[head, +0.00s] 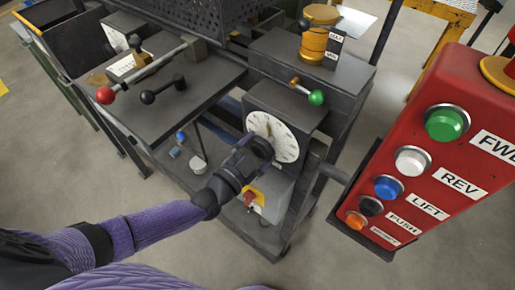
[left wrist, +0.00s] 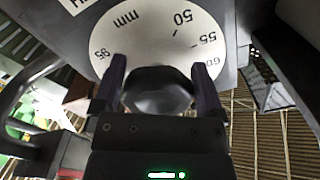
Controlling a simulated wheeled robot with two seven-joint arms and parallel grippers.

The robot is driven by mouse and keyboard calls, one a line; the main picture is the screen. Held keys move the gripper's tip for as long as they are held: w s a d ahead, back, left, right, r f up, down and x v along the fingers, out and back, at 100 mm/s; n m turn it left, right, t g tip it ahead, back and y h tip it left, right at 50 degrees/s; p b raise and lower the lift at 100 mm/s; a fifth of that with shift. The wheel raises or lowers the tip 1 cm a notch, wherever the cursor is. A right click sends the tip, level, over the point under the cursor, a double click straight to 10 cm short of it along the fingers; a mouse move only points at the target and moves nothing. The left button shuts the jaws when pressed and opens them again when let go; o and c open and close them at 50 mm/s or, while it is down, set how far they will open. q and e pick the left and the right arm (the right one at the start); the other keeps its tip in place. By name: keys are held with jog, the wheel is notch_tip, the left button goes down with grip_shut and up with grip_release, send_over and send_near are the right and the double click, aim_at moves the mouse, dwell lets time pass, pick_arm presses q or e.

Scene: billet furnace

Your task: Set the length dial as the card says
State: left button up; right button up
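The length dial (head: 285,142) is a white round scale on the front of a dark box in the head view. In the left wrist view the dial face (left wrist: 150,32) shows "mm", 50, 55, 60 and 95. A dark, many-sided knob (left wrist: 157,90) stands in front of it, blurred. My left gripper (head: 262,150) is at the dial. Its two fingers (left wrist: 158,84) lie on either side of the knob, close to its sides; whether they press on it is unclear. The pointer reading is hidden. No card is readable. My right gripper is out of view.
A red button pendant (head: 430,155) fills the right side. A green-knobbed lever (head: 316,97) is above the dial, and a red-knobbed lever (head: 105,95) is on the left bench (head: 185,105). A grey box with a red knob (head: 250,198) sits below the dial.

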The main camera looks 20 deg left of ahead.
pick_arm(q)
jog(key=c, duration=0.4)
jog(key=shift+c, duration=0.2)
jog(key=n, duration=0.3)
jog(key=d+n, duration=0.1)
jog(key=n, duration=0.2)
jog(key=shift+s+f, duration=0.15)
jog(key=shift+s, duration=0.05)
jog(key=n, duration=0.3)
jog(key=d+n, duration=0.1)
jog(key=n, duration=0.2)
jog(key=shift+s+r+n, duration=0.15)
jog(key=shift+r+n, duration=0.05)
jog(key=shift+n, duration=0.2)
jog(key=shift+c, duration=0.2)
jog(key=n, duration=0.5)
jog(key=shift+s+d+r, duration=0.1)
jog(key=shift+d+r, duration=0.2)
jog(key=shift+r, duration=0.1)
jog(key=shift+n, duration=0.3)
